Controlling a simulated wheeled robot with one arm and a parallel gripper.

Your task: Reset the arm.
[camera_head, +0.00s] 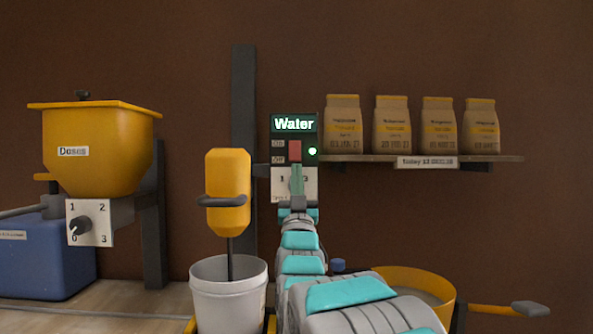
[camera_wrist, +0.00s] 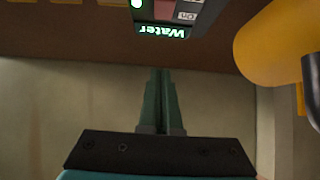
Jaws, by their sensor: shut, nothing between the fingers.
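My arm reaches forward from the bottom of the head view toward the water control box (camera_head: 305,135). My gripper (camera_head: 297,172) is in front of the lower part of that box, its green fingers together and empty. The lit Water sign of the box (camera_wrist: 165,30) appears upside down above the fingertips. The head view shows a red switch (camera_head: 295,150) and a lit green lamp on the box. The white dial plate below is partly hidden by the fingers; I cannot tell whether they touch it.
A yellow mixer (camera_head: 228,185) stands in a white bucket (camera_head: 228,295) left of my arm. A yellow dose hopper (camera_head: 95,150) with a dial is at the left. A shelf (camera_head: 370,158) with several bags is at the right. A yellow tub (camera_head: 410,278) is beside my arm.

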